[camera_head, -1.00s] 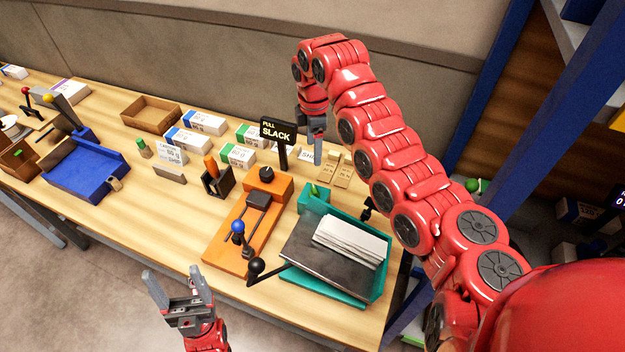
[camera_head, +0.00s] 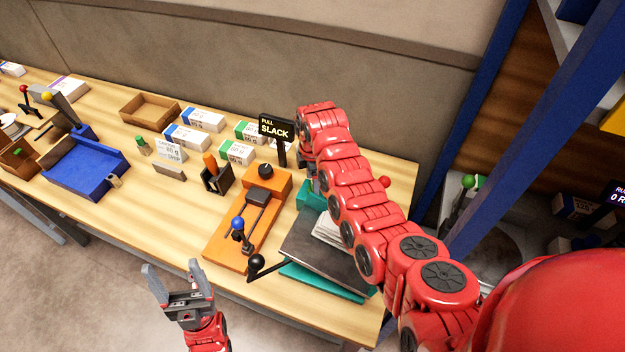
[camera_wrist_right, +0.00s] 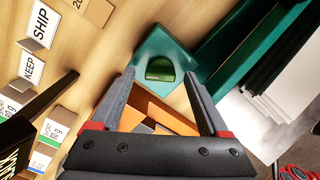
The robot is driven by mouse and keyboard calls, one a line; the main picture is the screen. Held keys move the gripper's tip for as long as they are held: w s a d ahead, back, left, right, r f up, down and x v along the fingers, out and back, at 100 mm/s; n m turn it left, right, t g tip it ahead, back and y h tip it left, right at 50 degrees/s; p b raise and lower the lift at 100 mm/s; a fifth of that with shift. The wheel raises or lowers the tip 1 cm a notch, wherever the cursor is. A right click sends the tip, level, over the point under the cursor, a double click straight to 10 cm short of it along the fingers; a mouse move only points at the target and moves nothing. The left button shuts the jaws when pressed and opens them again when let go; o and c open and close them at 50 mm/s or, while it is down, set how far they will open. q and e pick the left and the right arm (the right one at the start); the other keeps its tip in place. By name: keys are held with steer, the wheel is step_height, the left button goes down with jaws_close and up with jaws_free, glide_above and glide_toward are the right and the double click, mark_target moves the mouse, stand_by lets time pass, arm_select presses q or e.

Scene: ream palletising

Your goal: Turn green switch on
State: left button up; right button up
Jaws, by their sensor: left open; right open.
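A green rocker switch (camera_wrist_right: 160,70) sits in a dark recess on a teal housing (camera_wrist_right: 165,50) in the right wrist view. My right gripper (camera_wrist_right: 159,88) is open, with its two fingers on either side of the switch in that view and nothing between them. I cannot tell the height gap or any contact. In the head view my right arm hides the switch; part of the teal housing (camera_head: 304,197) shows beside it. My left gripper (camera_head: 172,278) is open and empty in front of the table's near edge.
An orange lever base (camera_head: 228,248) stands left of the teal paper tray (camera_head: 322,285), with a blue-knobbed lever. The black SLACK sign (camera_head: 276,128) rises behind. A red ball (camera_head: 384,182) shows right of my arm. Paper reams (camera_head: 203,119) and a blue tray (camera_head: 90,172) lie left.

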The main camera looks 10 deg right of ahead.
steer(key=shift+f, duration=0.3)
